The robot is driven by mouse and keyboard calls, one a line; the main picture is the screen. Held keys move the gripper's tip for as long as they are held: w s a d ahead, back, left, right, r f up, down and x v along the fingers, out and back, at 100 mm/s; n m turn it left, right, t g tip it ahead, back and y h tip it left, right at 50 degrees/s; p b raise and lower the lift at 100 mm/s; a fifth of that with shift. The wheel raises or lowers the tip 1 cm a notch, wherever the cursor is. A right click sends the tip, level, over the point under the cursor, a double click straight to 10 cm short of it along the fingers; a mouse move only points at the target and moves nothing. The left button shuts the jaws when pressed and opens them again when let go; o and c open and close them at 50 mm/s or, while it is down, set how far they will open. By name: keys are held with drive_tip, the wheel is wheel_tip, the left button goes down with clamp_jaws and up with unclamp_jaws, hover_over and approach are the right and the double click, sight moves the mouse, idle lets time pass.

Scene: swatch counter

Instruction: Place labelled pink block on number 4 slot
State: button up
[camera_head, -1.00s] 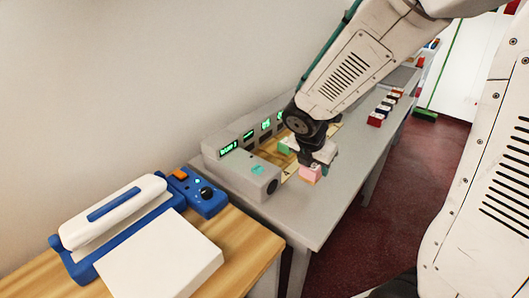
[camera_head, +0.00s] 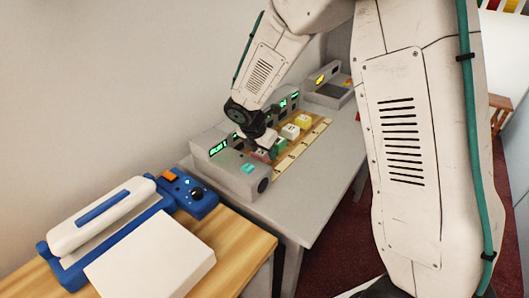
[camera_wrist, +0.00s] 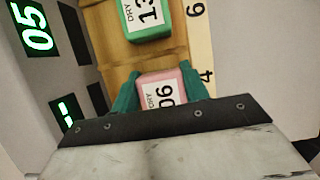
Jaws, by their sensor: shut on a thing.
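The pink block shows in the wrist view (camera_wrist: 158,78) with a white label reading DRY 06. My gripper (camera_wrist: 160,84) is shut on it, with a teal finger on each side. The block is over the wooden slot board (camera_wrist: 116,52), beside the printed number 4 (camera_wrist: 206,76). I cannot tell whether it touches the board. In the head view the pink block (camera_head: 260,155) shows partly under my gripper (camera_head: 266,146), at the near end of the board. Its lower side is hidden.
A green block (camera_wrist: 147,14) labelled DRY 13 sits beside number 6. White (camera_head: 290,131) and yellow (camera_head: 303,120) blocks stand farther along the board. A grey console (camera_head: 230,170) with green displays runs behind it. The counter's front strip (camera_head: 300,205) is clear.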

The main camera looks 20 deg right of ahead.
drive_tip(key=shift+f, duration=0.25)
drive_tip(key=shift+f, duration=0.1)
drive_tip(key=shift+f, duration=0.1)
drive_tip(key=o, duration=1.1)
drive_tip(key=shift+c, duration=0.2)
drive_tip(key=shift+a+r, duration=0.1)
drive_tip(key=shift+r, duration=0.45)
drive_tip(key=v, duration=1.1)
drive_tip(key=shift+s, duration=0.2)
